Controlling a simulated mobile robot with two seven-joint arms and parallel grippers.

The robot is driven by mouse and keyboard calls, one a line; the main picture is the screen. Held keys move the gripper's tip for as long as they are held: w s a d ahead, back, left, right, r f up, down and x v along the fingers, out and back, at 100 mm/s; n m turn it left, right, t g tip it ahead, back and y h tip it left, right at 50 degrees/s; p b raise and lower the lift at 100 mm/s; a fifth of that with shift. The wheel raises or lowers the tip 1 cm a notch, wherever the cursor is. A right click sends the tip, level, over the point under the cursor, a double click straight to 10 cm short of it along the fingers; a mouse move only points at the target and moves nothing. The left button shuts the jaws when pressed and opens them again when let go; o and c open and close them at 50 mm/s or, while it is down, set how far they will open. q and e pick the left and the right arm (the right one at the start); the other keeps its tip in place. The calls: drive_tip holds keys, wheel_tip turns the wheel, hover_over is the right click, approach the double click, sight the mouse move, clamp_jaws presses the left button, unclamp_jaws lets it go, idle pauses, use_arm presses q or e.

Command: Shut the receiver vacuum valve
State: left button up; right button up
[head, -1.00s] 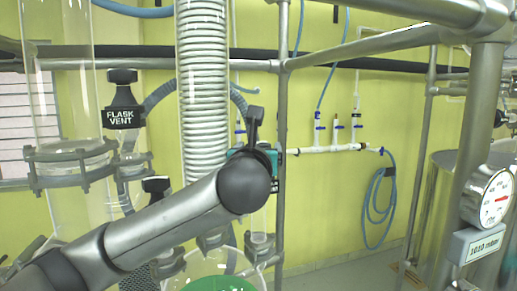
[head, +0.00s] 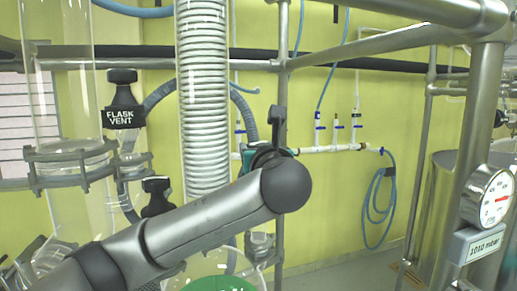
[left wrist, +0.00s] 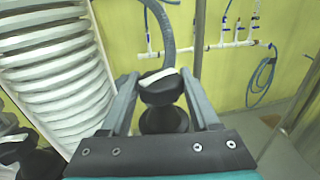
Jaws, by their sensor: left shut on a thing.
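A black valve knob (left wrist: 161,97) with a white bar across its top shows in the left wrist view, on a black body below it. I take it for the receiver vacuum valve; no label on it is readable. My left gripper (left wrist: 156,84) has one finger on each side of the knob and is shut on it. In the head view my left gripper (head: 277,122) is by the steel post right of the coil column, and my own arm hides the knob. The white bar lies slightly tilted in the left wrist view. My right gripper is not in view.
The white coil column (head: 203,100) stands just left of my gripper, and a steel post (head: 283,60) close by. The flask vent valve (head: 123,100) and another black knob (head: 157,190) are further left. A pressure gauge (head: 488,197) above a 1010 mbar display (head: 474,244) is at right.

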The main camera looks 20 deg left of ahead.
use_arm(q)
drive_tip(key=c, duration=0.3)
drive_tip(key=m+t+h, duration=0.1)
drive_tip(key=m+h, duration=0.1)
drive_tip(key=h, duration=0.1)
drive_tip(key=shift+a+h, duration=0.15)
drive_tip(key=shift+h, duration=0.15)
drive_tip(key=shift+m+t+h, duration=0.3)
drive_tip(key=shift+m+h, duration=1.6)
drive_tip(key=shift+h, duration=0.7)
drive_tip(key=o, duration=1.1)
